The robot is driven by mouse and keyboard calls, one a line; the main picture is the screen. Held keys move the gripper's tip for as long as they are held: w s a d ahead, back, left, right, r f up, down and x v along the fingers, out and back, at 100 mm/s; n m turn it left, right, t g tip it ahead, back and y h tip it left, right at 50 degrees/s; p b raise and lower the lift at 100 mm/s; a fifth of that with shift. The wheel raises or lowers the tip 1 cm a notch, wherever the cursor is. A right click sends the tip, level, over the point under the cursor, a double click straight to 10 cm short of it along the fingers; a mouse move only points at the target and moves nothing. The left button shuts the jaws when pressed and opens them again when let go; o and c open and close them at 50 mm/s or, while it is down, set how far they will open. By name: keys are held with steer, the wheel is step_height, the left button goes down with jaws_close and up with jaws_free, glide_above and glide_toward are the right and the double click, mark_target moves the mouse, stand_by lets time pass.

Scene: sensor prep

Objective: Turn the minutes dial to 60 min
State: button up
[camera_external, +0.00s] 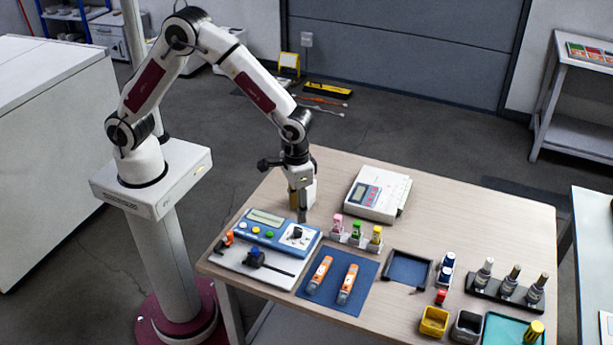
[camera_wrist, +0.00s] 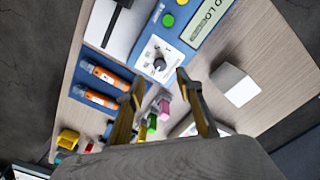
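The minutes dial (camera_wrist: 159,64) is a small dark knob on a white marked panel (camera_wrist: 147,56) of the blue device (camera_external: 262,232). In the external view the dial (camera_external: 297,232) is at the device's right end. The marks are too small to read, so I cannot tell its setting. My gripper (camera_external: 303,217) points down just above and behind the dial. In the wrist view my gripper (camera_wrist: 161,76) has its two fingers apart with nothing held between them. The dial shows just beyond the fingertips, and I see no contact.
Pink, green and yellow bottles (camera_external: 355,234) stand right of the device. Orange pens lie on a blue mat (camera_external: 318,297) in front. A white instrument (camera_external: 378,193) is behind. A white block (camera_wrist: 234,85) sits beside the device. Bare table lies at the back right.

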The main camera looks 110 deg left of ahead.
mark_target(298, 230)
steer(key=shift+f, duration=3.4)
jaws_close()
